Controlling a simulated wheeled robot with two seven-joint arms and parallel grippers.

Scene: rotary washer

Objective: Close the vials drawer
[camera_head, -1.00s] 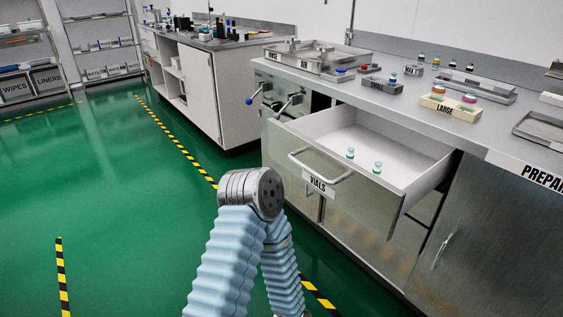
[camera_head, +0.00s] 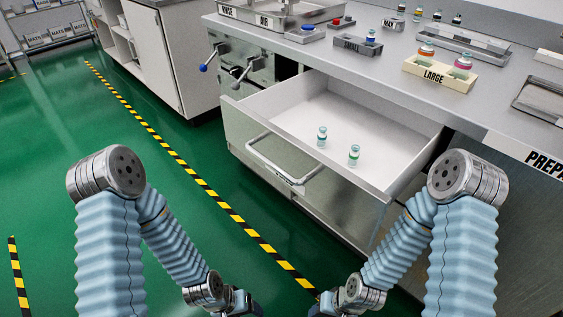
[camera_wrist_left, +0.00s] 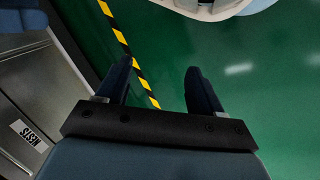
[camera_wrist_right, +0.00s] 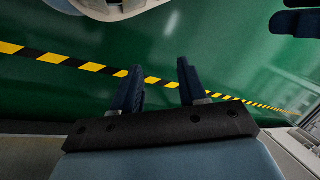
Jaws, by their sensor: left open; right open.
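The vials drawer (camera_head: 345,176) is pulled out from the steel counter in the head view. It has a white interior, a metal front and a bar handle (camera_head: 262,158). Two small vials with teal caps, a left one (camera_head: 322,137) and a right one (camera_head: 354,154), stand upright inside. My left gripper (camera_wrist_left: 158,75) is open and empty in its wrist view, over the green floor. My right gripper (camera_wrist_right: 158,72) is open and empty too. Both are low at the bottom of the head view, in front of the drawer and apart from it.
The countertop (camera_head: 395,75) above holds a cream rack (camera_head: 440,73) marked LARGE, a grey rack (camera_head: 358,44) and trays. Blue- and dark-knobbed levers (camera_head: 212,57) stick out left of the drawer. Yellow-black tape (camera_head: 200,185) crosses the open green floor.

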